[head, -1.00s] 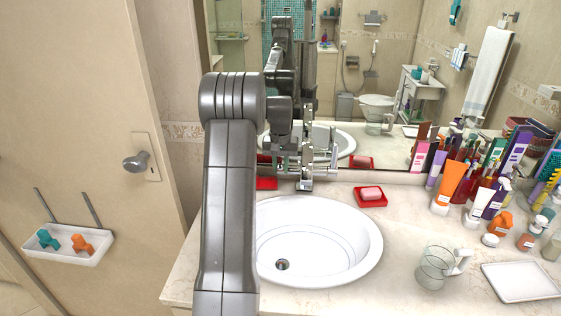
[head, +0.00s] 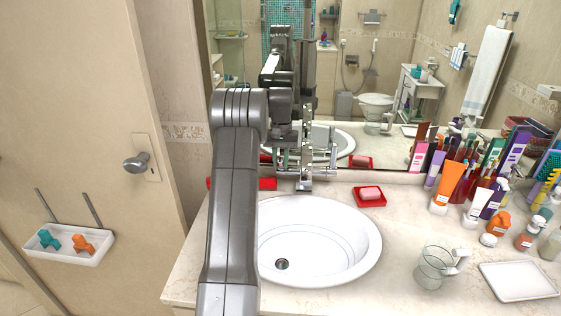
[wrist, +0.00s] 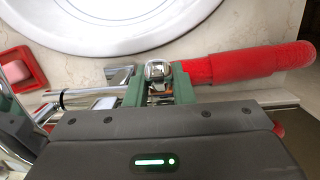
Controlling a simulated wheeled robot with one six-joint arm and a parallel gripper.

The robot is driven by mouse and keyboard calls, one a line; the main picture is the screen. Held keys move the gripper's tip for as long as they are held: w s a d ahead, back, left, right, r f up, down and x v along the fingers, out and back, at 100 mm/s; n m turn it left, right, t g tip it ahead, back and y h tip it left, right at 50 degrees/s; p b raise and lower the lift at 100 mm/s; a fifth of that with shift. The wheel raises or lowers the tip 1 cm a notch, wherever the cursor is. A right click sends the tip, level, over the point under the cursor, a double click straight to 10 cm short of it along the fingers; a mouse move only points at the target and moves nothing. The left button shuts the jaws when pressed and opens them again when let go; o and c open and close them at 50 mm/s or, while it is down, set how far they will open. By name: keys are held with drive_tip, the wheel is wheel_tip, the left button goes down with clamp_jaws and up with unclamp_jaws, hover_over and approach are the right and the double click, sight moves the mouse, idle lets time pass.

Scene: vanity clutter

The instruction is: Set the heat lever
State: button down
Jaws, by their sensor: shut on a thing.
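The chrome tap (head: 305,160) stands behind the white basin. In the wrist view its chrome tube (wrist: 85,99) runs in from the left. A chrome knob-like end (wrist: 158,69), which looks like the heat lever, sits between the green fingers. My gripper (wrist: 160,90) is shut on it, at the left side of the tap as the head view shows it. In the head view my arm and the tap's shiny parts make the grip hard to make out.
A red cylindrical thing (wrist: 250,66) lies close beside the fingers; it also shows in the head view (head: 264,184). A red soap dish (head: 371,203) lies right of the tap. The basin (head: 315,240) is empty. Bottles crowd the right; the mirror is close behind.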

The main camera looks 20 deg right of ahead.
drive_tip(key=c, duration=1.2)
unclamp_jaws()
drive_tip(key=shift+c, duration=0.2)
drive_tip(key=shift+r, duration=0.15)
wheel_tip(320, 180, up, 13)
drive_tip(key=w, duration=0.2)
drive_tip(key=shift+d+r, duration=0.2)
drive_tip(key=shift+d, duration=0.25)
drive_tip(key=shift+f, duration=0.15)
drive_tip(key=f, duration=0.4)
drive_tip(key=s+f, duration=0.1)
drive_tip(key=f, duration=0.4)
drive_tip(key=s+a+f, duration=0.1)
drive_tip(key=f, duration=0.3)
drive_tip(key=shift+f, duration=0.2)
